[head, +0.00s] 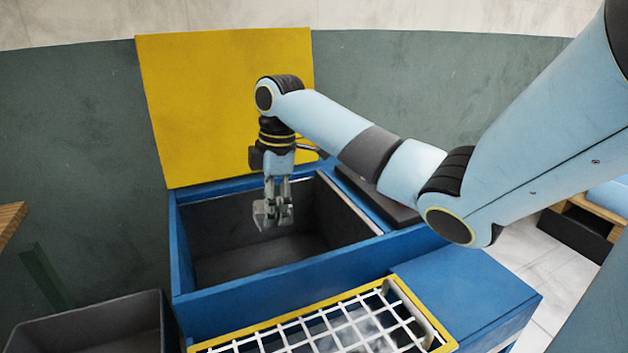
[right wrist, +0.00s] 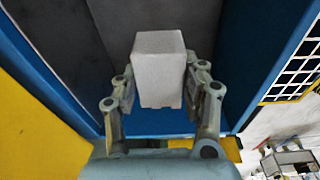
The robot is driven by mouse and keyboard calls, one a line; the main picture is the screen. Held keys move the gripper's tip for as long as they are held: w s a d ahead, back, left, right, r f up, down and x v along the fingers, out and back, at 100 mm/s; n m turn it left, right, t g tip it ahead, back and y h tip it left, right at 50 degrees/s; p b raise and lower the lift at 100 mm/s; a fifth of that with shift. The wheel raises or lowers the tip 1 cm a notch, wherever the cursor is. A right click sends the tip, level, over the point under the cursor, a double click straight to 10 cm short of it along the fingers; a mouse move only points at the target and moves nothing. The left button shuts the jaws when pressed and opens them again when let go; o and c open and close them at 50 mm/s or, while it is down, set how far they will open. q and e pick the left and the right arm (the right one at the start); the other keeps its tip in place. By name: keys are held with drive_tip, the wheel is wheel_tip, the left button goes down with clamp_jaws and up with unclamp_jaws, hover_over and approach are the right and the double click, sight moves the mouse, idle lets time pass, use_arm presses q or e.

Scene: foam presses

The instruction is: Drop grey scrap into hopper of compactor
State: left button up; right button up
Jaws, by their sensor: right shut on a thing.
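The grey scrap (right wrist: 160,75) is a pale grey block, held between the fingers of my right gripper (right wrist: 162,95) in the right wrist view. In the head view my right gripper (head: 272,215) points down over the open hopper (head: 220,285) of the blue compactor. The scrap (head: 263,212) shows there only as a small grey patch at the fingertips. The hopper has a dark grey inside and blue rims. Its inside looks empty where I can see it. My left gripper is not in view.
A yellow raised lid (head: 215,100) stands behind the hopper. A white grid with a yellow frame (head: 275,340) lies in front of it. A dark grey bin (head: 95,325) is at the lower left. A flat blue top (head: 470,285) lies to the right.

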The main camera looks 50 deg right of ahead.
drive_tip(key=o, duration=1)
drive_tip(key=r, duration=0.7)
drive_tip(key=shift+s+d+r, duration=0.25)
drive_tip(key=shift+s+d, duration=0.05)
drive_tip(key=shift+d, duration=0.05)
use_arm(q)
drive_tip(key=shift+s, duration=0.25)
use_arm(e)
drive_tip(key=shift+f, duration=0.1)
